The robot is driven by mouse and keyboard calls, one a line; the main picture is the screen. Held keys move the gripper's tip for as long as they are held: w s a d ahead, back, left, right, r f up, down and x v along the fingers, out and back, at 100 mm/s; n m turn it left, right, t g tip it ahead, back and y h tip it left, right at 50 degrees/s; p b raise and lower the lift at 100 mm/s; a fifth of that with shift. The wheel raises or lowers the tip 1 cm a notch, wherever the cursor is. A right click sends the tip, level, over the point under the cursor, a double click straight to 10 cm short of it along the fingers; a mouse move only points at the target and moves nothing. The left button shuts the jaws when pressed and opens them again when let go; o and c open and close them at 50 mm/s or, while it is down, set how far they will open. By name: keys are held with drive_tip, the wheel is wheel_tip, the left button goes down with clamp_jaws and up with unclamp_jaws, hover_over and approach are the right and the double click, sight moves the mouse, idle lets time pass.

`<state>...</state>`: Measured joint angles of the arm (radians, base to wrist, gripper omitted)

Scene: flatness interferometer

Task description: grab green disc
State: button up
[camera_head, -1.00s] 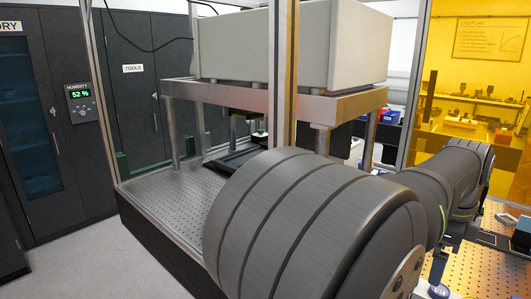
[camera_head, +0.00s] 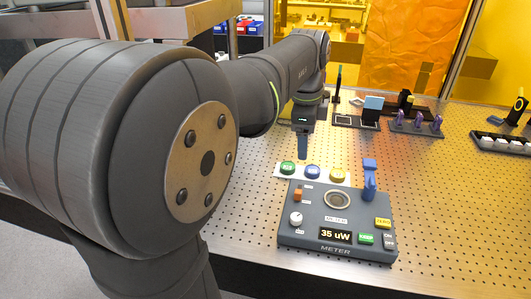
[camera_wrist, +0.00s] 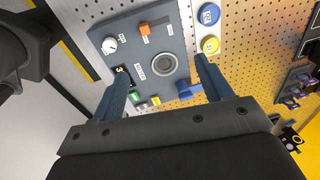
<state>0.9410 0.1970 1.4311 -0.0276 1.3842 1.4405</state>
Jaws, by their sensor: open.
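The green disc (camera_head: 288,168) lies at the left end of a white strip (camera_head: 345,180) behind the meter box, in the head view. A blue disc (camera_head: 312,172) and a yellow disc (camera_head: 337,175) lie to its right. In the wrist view the blue disc (camera_wrist: 209,14) and yellow disc (camera_wrist: 211,45) show at the top, and the green disc is out of the picture. My gripper (camera_head: 303,152) hangs above and behind the discs, just right of the green one in the picture. Its two fingers (camera_wrist: 160,82) are apart with nothing between them, over the meter in the wrist view.
The grey meter (camera_head: 337,222) reads 35 uW and stands in front of the discs, with a blue upright holder (camera_head: 369,180) at its right rear. Purple clips (camera_head: 417,122) and a dark tray (camera_head: 500,143) sit farther back right. The perforated table (camera_head: 440,200) is clear right of the meter.

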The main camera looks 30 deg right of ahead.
drive_tip(key=w+d+f+n+y, duration=0.1)
drive_tip(key=w+d+f+n, duration=0.15)
drive_tip(key=w, duration=0.45)
drive_tip(key=w+d+f+n, duration=0.1)
drive_tip(key=w+d+n, duration=0.25)
drive_tip(key=w, duration=0.35)
drive_tip(key=n, duration=0.1)
hover_over(288, 165)
drive_tip(key=shift+g, duration=0.3)
drive_tip(key=f, duration=0.8)
drive_tip(key=a+f, duration=0.1)
drive_tip(key=f, duration=0.3)
drive_tip(key=shift+d+f, duration=0.25)
drive_tip(key=shift+f, duration=1.1)
drive_tip(key=shift+d+f, duration=0.25)
drive_tip(key=shift+f, duration=1.05)
drive_tip(key=c, duration=1.1)
